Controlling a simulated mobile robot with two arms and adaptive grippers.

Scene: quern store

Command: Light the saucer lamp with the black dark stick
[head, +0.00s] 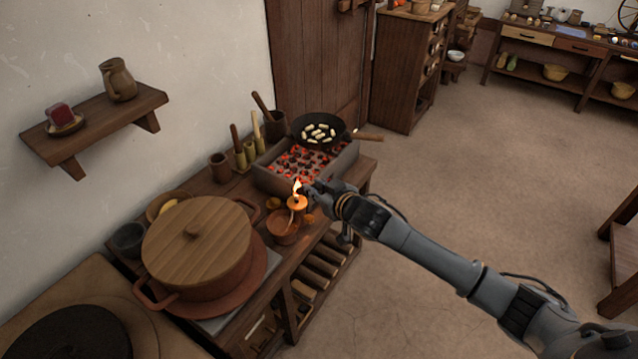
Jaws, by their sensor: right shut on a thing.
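My right gripper (313,189) is over the front edge of the wooden bench, just right of a small flame (297,187). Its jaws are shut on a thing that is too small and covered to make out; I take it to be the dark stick. The flame stands directly above a small glowing orange dish (297,203), which looks like the saucer lamp. I cannot tell whether the flame is on the lamp's wick or on the stick's tip. My left gripper is not in view.
A brazier of glowing coals (301,163) lies just behind the gripper, with a black pan (335,129) on it. A terracotta bowl (283,229) and large lidded pot (197,252) stand nearby. Upright sticks stand in cups (240,156).

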